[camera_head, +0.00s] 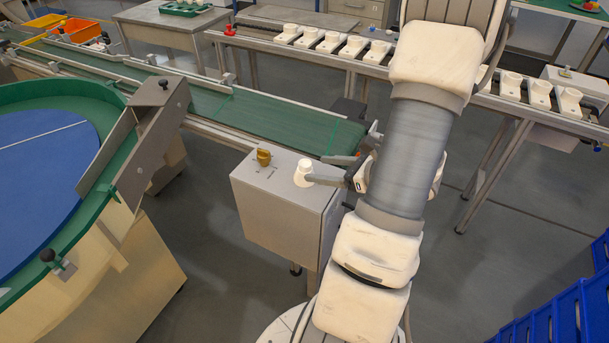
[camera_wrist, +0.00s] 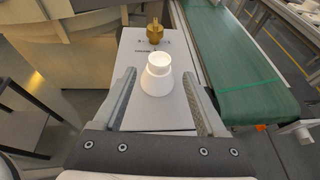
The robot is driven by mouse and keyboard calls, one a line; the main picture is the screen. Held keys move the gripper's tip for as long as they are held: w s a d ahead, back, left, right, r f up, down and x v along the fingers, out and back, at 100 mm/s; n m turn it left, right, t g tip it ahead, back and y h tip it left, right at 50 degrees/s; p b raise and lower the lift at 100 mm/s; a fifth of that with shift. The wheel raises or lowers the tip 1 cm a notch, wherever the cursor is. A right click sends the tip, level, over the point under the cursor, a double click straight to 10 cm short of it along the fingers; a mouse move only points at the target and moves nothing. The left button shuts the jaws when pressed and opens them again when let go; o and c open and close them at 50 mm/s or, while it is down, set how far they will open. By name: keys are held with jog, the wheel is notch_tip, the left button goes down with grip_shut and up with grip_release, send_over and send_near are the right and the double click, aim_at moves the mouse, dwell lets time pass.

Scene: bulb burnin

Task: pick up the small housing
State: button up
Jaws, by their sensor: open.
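The small housing (camera_head: 303,173) is white and stands upright on the grey top of a box-like stand (camera_head: 270,184). In the wrist view the housing (camera_wrist: 157,77) shows a round open top, a narrow neck and a wider flared base. My gripper (camera_wrist: 159,76) is open, with one finger on each side of the housing and a visible gap on both sides. In the head view my gripper (camera_head: 322,179) comes in from the right, its finger overlapping the housing's lower edge. Whether anything touches is unclear, and the far finger is hidden.
A brass fitting (camera_head: 263,157) stands on the same top beyond the housing; it also shows in the wrist view (camera_wrist: 155,31). A green conveyor (camera_head: 270,119) runs close beside the stand. A round blue table (camera_head: 40,150) is at left. Several white housings (camera_head: 331,42) line a rear bench.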

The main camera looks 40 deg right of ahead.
aim_at(311, 168)
jog(key=x, duration=0.3)
jog(key=shift+f, duration=0.1)
jog(key=shift+r+b+x, duration=0.2)
jog(key=shift+b+x, duration=0.2)
jog(key=shift+x, duration=0.95)
jog(key=shift+r+b+x, duration=0.25)
jog(key=shift+b+x, duration=0.15)
jog(key=shift+x, duration=1)
jog(key=shift+a, duration=0.1)
grip_shut()
